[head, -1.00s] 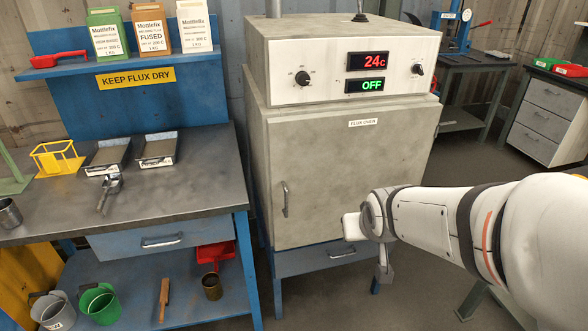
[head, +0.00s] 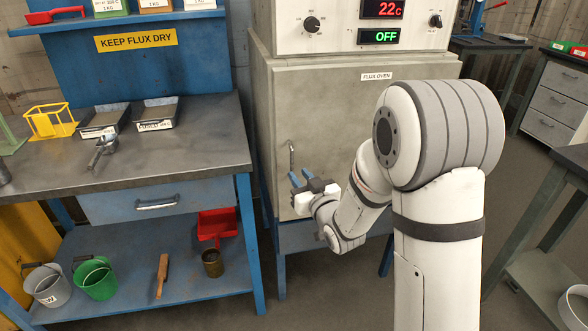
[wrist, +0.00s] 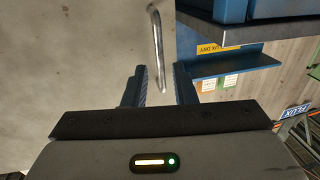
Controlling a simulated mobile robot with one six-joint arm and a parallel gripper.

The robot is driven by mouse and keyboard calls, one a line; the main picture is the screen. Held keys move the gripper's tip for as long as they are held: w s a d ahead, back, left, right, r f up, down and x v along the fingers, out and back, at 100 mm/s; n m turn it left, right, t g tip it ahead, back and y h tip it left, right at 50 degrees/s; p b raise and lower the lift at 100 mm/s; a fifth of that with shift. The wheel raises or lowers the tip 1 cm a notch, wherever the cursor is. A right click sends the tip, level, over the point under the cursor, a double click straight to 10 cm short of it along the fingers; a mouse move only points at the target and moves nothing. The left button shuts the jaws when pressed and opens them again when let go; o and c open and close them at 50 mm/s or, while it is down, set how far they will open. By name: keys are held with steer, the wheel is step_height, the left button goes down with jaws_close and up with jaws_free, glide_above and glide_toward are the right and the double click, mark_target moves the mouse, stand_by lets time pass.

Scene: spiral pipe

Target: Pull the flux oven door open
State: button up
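The flux oven (head: 300,70) has a grey door (head: 335,115) labelled FLUX OVEN, and the door is shut. Its upright metal bar handle (head: 291,156) is on the door's left side. My gripper (head: 297,180) is at the lower end of the handle, with its blue fingers toward the door. In the wrist view the handle (wrist: 156,40) runs down into the gap between the two open fingers (wrist: 162,80). I cannot tell whether either finger touches the handle. The door (wrist: 70,45) fills the left of the wrist view.
A workbench (head: 190,150) with trays and a scoop stands close to the left of the oven. Buckets (head: 95,277) are on its lower shelf. Another table (head: 545,230) is at the right. Grey floor (head: 500,200) is clear between that table and the oven.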

mark_target(293, 167)
steer(key=x, duration=0.6)
steer(key=shift+c, duration=0.4)
jaws_close()
steer(key=shift+d, duration=0.1)
